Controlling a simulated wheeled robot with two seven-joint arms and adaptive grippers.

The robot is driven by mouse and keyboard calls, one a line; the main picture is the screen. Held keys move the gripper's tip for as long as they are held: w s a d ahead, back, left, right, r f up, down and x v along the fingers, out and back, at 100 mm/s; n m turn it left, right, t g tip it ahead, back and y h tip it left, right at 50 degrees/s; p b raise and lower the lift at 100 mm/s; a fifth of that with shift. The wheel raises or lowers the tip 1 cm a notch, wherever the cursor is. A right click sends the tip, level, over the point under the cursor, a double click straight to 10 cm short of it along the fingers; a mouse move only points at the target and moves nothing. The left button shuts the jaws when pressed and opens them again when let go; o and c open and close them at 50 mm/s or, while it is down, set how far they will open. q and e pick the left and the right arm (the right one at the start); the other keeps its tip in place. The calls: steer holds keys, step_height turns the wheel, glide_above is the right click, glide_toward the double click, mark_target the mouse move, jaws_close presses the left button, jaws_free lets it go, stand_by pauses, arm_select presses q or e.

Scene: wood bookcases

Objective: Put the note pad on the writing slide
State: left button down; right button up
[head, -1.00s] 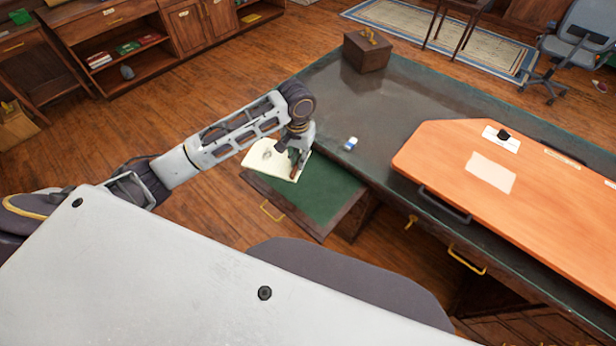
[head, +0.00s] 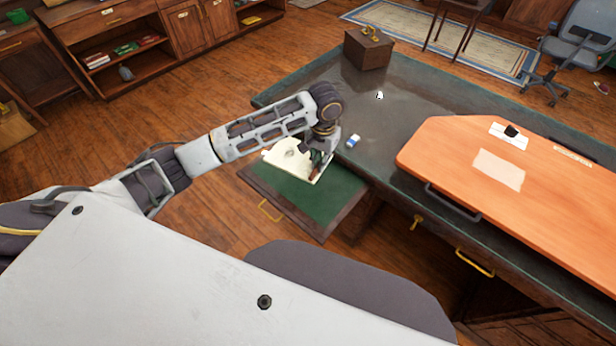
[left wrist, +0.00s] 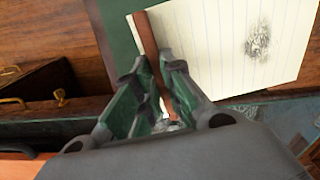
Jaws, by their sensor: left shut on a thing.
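The note pad (head: 288,155) is a cream lined pad with a brown binding strip and a grey sketch; it also shows in the left wrist view (left wrist: 225,45). My left gripper (head: 318,162) is shut on its binding edge; in the left wrist view the green-padded fingers (left wrist: 155,100) close around the brown strip. The writing slide (head: 310,198), a green panel with a dark wood frame and brass handle, is pulled out from the desk. The pad covers part of its far end in the head view; whether they touch I cannot tell. My right gripper is not in view.
The dark desk top (head: 400,115) holds a small blue-and-white block (head: 353,141) near the gripper, a wooden box (head: 369,50) at the back, and an orange board (head: 540,190) on the right. The near part of the slide is bare.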

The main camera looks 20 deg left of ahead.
arm_select(q)
steer(key=f, duration=0.2)
steer(key=f+m, duration=0.1)
steer(key=shift+s, duration=0.25)
steer(key=shift+w+d+m, duration=0.2)
steer(key=shift+m, duration=0.2)
step_height(320, 180, down, 5)
steer(key=shift+f, duration=0.65)
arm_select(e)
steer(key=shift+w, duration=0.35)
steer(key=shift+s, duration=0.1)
